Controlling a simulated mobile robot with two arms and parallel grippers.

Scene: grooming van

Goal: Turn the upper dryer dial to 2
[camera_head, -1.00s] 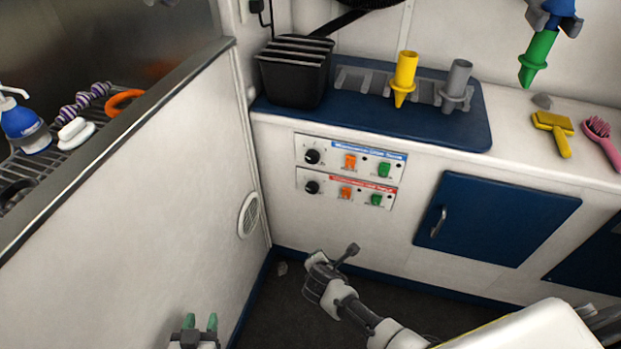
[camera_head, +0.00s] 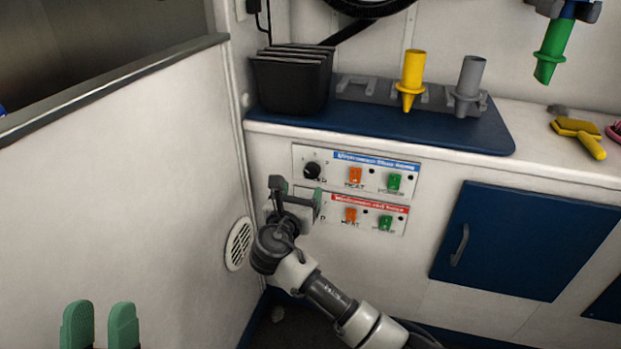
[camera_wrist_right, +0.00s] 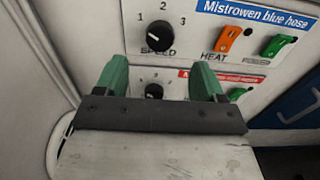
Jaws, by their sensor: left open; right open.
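The upper dryer dial (camera_head: 312,170) is a black round knob on the white panel with the blue label. In the right wrist view the upper dial (camera_wrist_right: 158,35) has 1, 2 and 3 around it and SPEED below; its exact pointer setting is hard to tell. My right gripper (camera_head: 297,192) is open and empty just below the upper dial, in front of the lower panel. In the right wrist view its fingers (camera_wrist_right: 161,70) are below the upper dial, with the lower dial (camera_wrist_right: 154,91) visible between them. My left gripper (camera_head: 100,318) is open and empty at bottom left.
Orange heat switches (camera_head: 355,175) and green power switches (camera_head: 393,182) sit right of the dials. The blue counter mat (camera_head: 400,125) overhangs above, bearing a black bin (camera_head: 290,85) and nozzles. A white side wall (camera_head: 130,160) with a round vent (camera_head: 239,243) stands close on the left.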

